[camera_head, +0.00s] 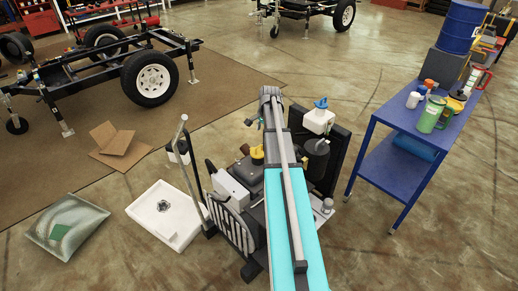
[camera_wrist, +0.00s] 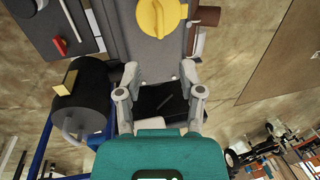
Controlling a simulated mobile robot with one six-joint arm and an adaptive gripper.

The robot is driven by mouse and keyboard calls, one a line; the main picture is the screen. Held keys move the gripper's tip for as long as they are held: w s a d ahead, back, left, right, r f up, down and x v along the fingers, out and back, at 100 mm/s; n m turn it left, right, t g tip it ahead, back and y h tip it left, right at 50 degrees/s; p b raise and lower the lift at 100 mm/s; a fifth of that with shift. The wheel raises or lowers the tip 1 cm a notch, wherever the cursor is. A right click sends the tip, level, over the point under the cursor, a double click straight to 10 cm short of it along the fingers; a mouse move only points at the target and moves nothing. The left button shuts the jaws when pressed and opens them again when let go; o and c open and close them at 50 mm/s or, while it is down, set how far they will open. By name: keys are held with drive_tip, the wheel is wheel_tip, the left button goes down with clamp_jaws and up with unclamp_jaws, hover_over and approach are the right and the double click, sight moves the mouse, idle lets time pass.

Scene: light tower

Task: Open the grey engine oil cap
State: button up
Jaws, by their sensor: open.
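I see no clearly grey cap in either view. A round yellow cap (camera_wrist: 160,15) with a raised grip bar sits on a grey engine cover (camera_wrist: 150,52) at the top of the wrist view. A yellow cap (camera_head: 257,155) also shows on the engine, just left of my arm in the head view. My gripper (camera_wrist: 158,76) is open and empty in the wrist view, its two fingers apart. The yellow cap lies beyond the fingertips and is not between them. In the head view my arm hides part of the engine.
A white tank with a blue cap (camera_head: 320,104) and a dark cylinder (camera_head: 316,147) stand right of my arm. A white tray (camera_head: 150,220) lies on the floor at left. A blue table (camera_head: 398,112) with bottles stands at right. Open floor lies between.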

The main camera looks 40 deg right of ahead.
sight(259, 147)
drive_tip(key=shift+w+a+f+b, duration=0.1)
drive_tip(key=shift+w+f+b, duration=0.2)
drive_tip(key=shift+f+b, duration=1.25)
drive_tip(key=shift+w+d+f+b, duration=0.1)
drive_tip(key=shift+w+f+b, duration=0.25)
drive_tip(key=shift+f+b, duration=1.15)
drive_tip(key=shift+w+a+f+b, duration=0.1)
drive_tip(key=shift+w+f+b, duration=0.2)
drive_tip(key=shift+f+b, duration=1.25)
drive_tip(key=shift+f, duration=0.1)
clamp_jaws()
